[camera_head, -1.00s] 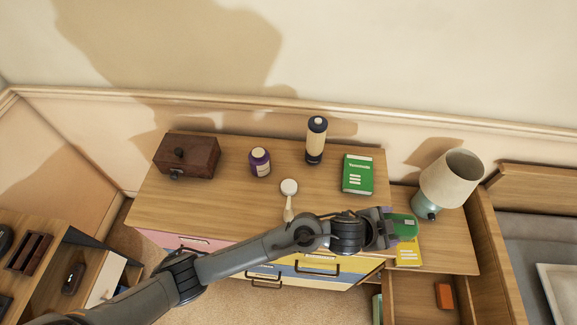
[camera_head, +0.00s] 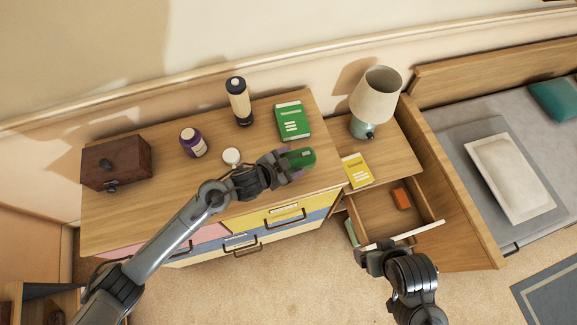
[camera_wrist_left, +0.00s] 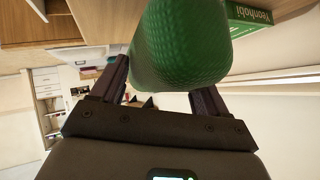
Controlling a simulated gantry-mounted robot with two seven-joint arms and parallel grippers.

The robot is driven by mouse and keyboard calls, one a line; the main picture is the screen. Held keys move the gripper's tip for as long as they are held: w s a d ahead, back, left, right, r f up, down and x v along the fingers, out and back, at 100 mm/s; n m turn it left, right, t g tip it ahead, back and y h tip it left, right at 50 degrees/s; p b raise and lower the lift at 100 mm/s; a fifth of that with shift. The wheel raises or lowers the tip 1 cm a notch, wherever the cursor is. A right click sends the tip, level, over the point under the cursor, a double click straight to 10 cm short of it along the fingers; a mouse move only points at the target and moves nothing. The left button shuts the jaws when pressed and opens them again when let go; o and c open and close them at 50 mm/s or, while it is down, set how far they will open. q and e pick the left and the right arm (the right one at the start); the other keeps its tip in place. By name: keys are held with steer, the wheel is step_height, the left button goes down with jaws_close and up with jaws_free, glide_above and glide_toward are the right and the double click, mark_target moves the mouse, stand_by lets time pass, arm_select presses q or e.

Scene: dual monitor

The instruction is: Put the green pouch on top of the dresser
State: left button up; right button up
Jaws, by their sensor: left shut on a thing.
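My left gripper (camera_head: 287,164) is shut on the green pouch (camera_head: 303,159). The pouch is over the right front part of the wooden dresser top (camera_head: 135,215). I cannot tell whether it touches the surface. In the left wrist view, the pouch (camera_wrist_left: 180,45) has a textured green surface and sits between the two fingers. My right gripper (camera_head: 374,254) is at the front of the open nightstand drawer (camera_head: 400,236). Its fingers are too unclear to show whether they are open or shut.
On the dresser stand a brown box (camera_head: 117,163), a purple jar (camera_head: 193,142), a dark-capped bottle (camera_head: 238,101), a green book (camera_head: 293,121) and a round white-headed object (camera_head: 232,156). The nightstand holds a lamp (camera_head: 375,97) and a yellow book (camera_head: 357,170). An orange item (camera_head: 401,198) lies in the drawer.

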arm_select(q)
steer(key=shift+a+f, duration=0.2)
steer(key=shift+f, duration=1.9)
steer(key=o, duration=1.1)
steer(key=shift+f, duration=0.15)
